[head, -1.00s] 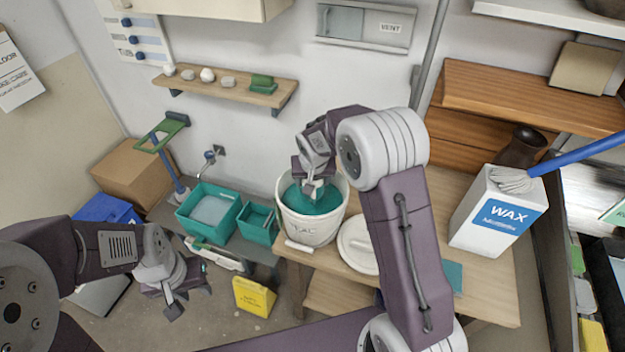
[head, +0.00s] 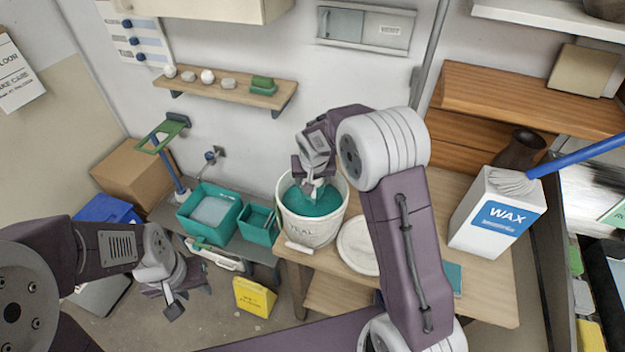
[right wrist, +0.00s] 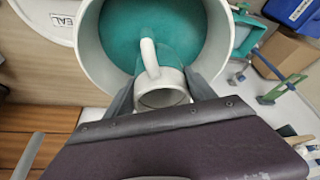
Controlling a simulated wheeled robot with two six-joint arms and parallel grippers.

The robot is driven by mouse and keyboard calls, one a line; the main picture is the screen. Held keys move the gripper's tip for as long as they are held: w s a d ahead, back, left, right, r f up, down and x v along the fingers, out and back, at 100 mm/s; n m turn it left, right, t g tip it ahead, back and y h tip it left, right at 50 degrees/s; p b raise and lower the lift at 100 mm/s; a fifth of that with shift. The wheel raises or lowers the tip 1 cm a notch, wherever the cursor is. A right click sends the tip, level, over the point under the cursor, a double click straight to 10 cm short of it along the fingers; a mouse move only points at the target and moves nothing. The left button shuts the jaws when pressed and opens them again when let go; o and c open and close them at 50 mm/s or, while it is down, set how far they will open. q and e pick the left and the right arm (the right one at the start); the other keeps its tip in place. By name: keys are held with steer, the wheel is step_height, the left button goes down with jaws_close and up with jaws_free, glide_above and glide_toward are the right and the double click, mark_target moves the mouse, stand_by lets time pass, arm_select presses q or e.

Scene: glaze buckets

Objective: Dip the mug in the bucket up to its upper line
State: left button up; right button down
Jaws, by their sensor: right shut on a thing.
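A white bucket (head: 308,232) with teal glaze (head: 311,203) in it stands on the wooden table. My right gripper (head: 315,184) points down into the bucket's mouth. In the right wrist view my right gripper (right wrist: 162,92) is shut on the pale mug (right wrist: 160,88). The mug's handle (right wrist: 149,58) points away from my palm, over the glaze. The mug's far side looks teal. Its line marks are not visible, and I cannot tell exactly how deep it sits. My left gripper (head: 178,296) is away at the lower left, empty, with its fingers apart.
A round white lid (head: 358,246) lies right of the bucket. A wax container (head: 496,212) stands further right. Teal basins (head: 212,208) stand left, on a lower bench. A yellow sign (head: 254,297) is on the floor. A wall shelf (head: 232,88) is behind.

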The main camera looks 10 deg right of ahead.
step_height(320, 180, up, 9)
steer(key=p, duration=0.6)
